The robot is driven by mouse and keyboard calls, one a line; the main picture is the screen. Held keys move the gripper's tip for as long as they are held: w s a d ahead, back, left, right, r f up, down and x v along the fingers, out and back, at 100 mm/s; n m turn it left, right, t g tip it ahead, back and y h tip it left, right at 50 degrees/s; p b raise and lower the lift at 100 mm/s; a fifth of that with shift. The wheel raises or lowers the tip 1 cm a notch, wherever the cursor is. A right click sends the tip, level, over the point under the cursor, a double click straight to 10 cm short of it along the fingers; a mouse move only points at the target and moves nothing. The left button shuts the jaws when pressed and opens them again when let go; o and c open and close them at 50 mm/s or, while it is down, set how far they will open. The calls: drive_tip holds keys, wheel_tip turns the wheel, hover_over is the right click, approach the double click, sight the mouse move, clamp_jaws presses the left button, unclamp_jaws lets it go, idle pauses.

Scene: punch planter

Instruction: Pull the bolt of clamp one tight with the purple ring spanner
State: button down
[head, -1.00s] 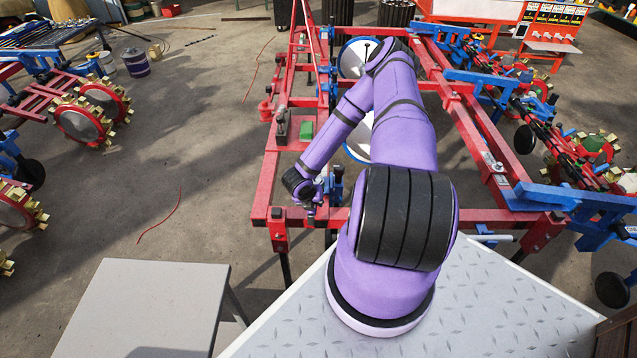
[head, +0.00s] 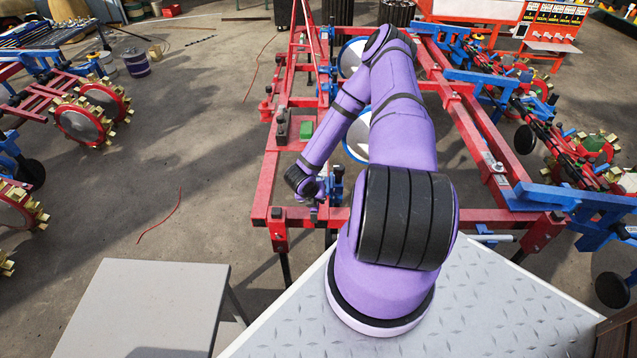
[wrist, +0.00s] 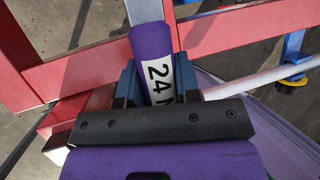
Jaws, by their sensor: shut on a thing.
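In the wrist view my gripper (wrist: 158,92) is shut on the handle of the purple ring spanner (wrist: 150,42), which has a white label reading "24" with part of another character. The handle's end points up in the picture. The spanner's ring end and the bolt of clamp one are hidden behind my gripper in this view. In the head view my gripper (head: 313,208) is small, at the near left corner of the red frame, beside a blue clamp part (head: 337,185). I cannot tell whether the ring sits on a bolt.
The red frame (head: 266,180) surrounds my gripper closely. A grey table (head: 145,310) stands at the front left. Open floor lies left of the frame.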

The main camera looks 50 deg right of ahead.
drive_tip(key=shift+r, duration=3.9)
wheel_tip(320, 180, up, 6)
drive_tip(key=w+a+r+n+t+y, duration=0.3)
drive_tip(key=w+a+n+t+y, duration=0.2)
drive_tip(key=w+a+n, duration=1.05)
drive_tip(key=a+r+n+g+y, duration=0.1)
drive_tip(key=a+r+n+g, duration=0.2)
drive_tip(key=n, duration=1.2)
drive_tip(key=a+r+n+g+y, duration=0.2)
drive_tip(key=a+n+g, duration=0.4)
drive_tip(key=n, duration=0.9)
drive_tip(key=shift+s+a+r, duration=0.2)
drive_tip(key=shift+s+r, duration=0.25)
drive_tip(key=shift+r, duration=0.3)
